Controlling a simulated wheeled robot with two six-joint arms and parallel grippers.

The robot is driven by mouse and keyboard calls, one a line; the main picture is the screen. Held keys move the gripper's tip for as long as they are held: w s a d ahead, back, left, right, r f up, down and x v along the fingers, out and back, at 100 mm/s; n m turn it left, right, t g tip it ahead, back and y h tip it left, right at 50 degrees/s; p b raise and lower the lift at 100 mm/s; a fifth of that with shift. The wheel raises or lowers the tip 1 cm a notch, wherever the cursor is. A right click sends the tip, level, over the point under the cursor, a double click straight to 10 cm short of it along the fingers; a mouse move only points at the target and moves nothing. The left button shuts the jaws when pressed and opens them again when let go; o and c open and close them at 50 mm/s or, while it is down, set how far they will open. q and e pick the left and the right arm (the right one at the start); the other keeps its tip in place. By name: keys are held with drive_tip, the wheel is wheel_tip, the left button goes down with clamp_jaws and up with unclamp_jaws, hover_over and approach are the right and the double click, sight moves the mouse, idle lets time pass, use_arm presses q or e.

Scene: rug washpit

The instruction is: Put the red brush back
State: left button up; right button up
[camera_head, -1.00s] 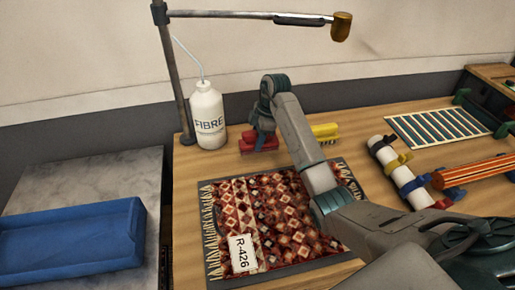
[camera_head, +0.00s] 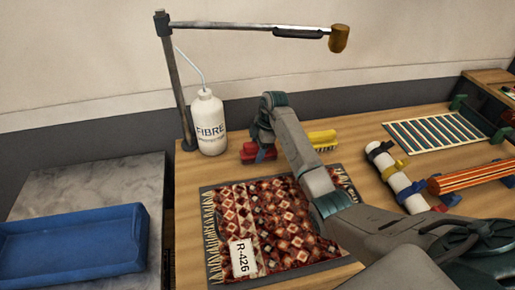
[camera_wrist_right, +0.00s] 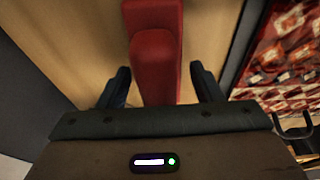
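The red brush (camera_head: 248,152) lies on the wooden table, just behind the patterned rug and to the right of the white bottle. My right gripper (camera_head: 263,150) is down at the brush, pointing at the table. In the right wrist view the red brush (camera_wrist_right: 155,65) lies between the two fingers of the right gripper (camera_wrist_right: 160,85). The fingers stand apart, with a gap visible between them and the brush. The gripper hides part of the brush in the head view. My left gripper is not in view.
A yellow brush (camera_head: 322,140) lies close to the right of the red one. The FIBRE bottle (camera_head: 209,128) and a lamp-like post (camera_head: 178,85) stand at left. The rug (camera_head: 275,225) with its R-426 tag lies in front. A white roll (camera_head: 398,178) is at right.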

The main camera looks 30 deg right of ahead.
drive_tip(key=shift+r, duration=0.2)
drive_tip(key=shift+d+r, duration=0.1)
drive_tip(key=shift+r, duration=0.15)
drive_tip(key=b+v, duration=0.2)
drive_tip(key=v, duration=0.3)
drive_tip(key=p+v, duration=0.3)
drive_tip(key=v, duration=0.2)
drive_tip(key=shift+w, duration=0.1)
drive_tip(key=shift+d+r+p, duration=0.1)
drive_tip(key=shift+r+p, duration=0.5)
drive_tip(key=shift+r, duration=0.1)
drive_tip(key=shift+c, duration=0.4)
